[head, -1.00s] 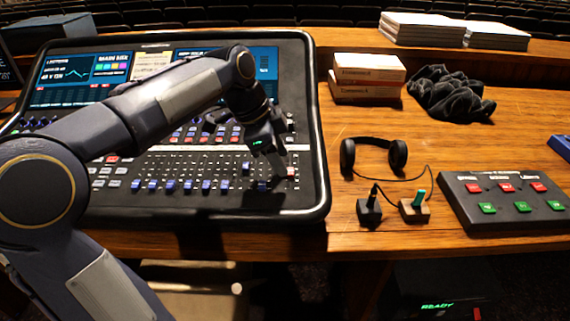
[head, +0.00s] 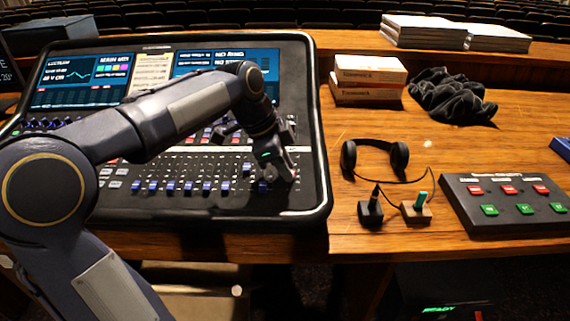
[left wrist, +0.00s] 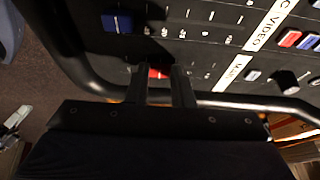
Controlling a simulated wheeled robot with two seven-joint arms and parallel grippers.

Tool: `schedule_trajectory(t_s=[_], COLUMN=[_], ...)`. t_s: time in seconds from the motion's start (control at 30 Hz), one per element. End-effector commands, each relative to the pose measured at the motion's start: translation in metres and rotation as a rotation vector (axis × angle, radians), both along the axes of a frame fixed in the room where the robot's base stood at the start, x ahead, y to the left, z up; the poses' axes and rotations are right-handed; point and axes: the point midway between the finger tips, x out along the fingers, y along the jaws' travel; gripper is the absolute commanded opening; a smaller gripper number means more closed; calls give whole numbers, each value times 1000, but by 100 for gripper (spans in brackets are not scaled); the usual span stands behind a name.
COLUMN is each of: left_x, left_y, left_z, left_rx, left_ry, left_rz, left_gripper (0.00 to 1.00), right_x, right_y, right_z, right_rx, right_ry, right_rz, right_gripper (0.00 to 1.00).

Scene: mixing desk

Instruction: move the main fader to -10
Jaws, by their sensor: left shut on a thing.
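The mixing desk (head: 150,207) fills the left half of the head view, with a row of blue fader caps (head: 188,187) along its lower part. My left gripper (head: 286,175) is low at the right end of that row and hides the main fader there. In the left wrist view, the red main fader cap (left wrist: 157,73) sits between the two dark fingertips of my left gripper (left wrist: 161,80), which is shut on it. A blue fader cap (left wrist: 117,23) lies to its upper left. My right gripper is not in view.
Headphones (head: 375,157), two small joysticks (head: 416,208), a control box with red and green buttons (head: 512,204), small boxes (head: 368,78) and a black cloth (head: 452,97) lie on the wooden desk to the right. The mixing desk has a raised black rim (head: 322,150).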

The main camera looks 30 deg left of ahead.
Motion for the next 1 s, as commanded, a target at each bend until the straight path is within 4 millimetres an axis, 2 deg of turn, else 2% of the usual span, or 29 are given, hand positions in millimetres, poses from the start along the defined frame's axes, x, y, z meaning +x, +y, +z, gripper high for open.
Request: schedule_trajectory(t_s=[0.23,0.5,0.53,0.67,1.0], left_x=[14,15,15,15,15], left_y=[7,8,8,8,9], left_z=[5,2,2,2,6], left_rx=[-1,0,0,0,0], left_ry=[1,-1,-1,-1,-1], left_rz=[3,1,1,1,2], left_gripper=[0,0,25,42,44], right_x=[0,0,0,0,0], right_y=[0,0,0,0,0], right_z=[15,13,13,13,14], right_rx=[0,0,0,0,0], right_ry=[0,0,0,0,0], right_rz=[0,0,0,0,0], right_gripper=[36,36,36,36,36])
